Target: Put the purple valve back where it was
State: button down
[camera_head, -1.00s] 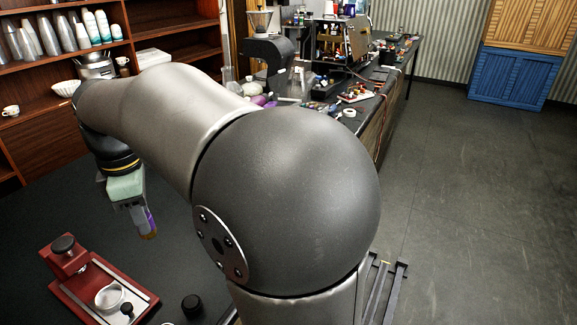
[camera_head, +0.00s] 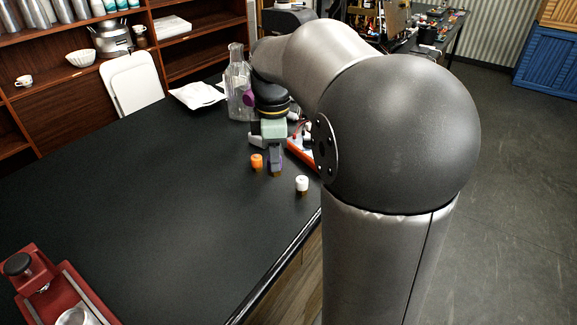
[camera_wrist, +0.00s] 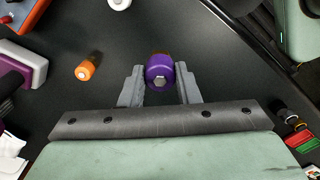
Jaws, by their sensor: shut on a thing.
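The purple valve (camera_wrist: 159,72) is between the two fingers of my gripper (camera_wrist: 160,88) in the wrist view, with its grey hex end facing the camera. My gripper is shut on it. In the head view my gripper (camera_head: 275,165) points down near the table's right edge, with the valve mostly hidden by the fingers. I cannot tell whether the valve touches the table. An orange valve (camera_head: 256,161) stands just left of my gripper, and a white valve (camera_head: 302,184) stands to its right and nearer. The wrist view also shows the orange valve (camera_wrist: 86,68) and part of the white one (camera_wrist: 119,3).
A clear glass flask (camera_head: 238,95) and a white tray (camera_head: 198,95) stand behind my gripper. A red-orange object (camera_head: 301,152) lies partly hidden beside my arm. A red machine (camera_head: 42,290) stands at lower left. The black table (camera_head: 150,195) is clear between.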

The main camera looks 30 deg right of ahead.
jog(key=w+d+f, duration=0.2)
jog(key=w+d+f+p, duration=0.1)
jog(key=w+d+f, duration=0.1)
jog(key=w+f, duration=0.1)
jog(key=w+d+f, duration=0.2)
jog(key=w+f, duration=0.1)
jog(key=shift+w+p, duration=0.25)
jog(key=shift+p, duration=0.1)
jog(key=shift+w+d+f, duration=0.1)
jog(key=shift+w+f, duration=0.05)
jog(key=shift+f, duration=1.6)
jog(key=shift+f, duration=0.1)
jog(key=shift+f, duration=0.15)
jog(key=c, duration=1.1)
grip_release()
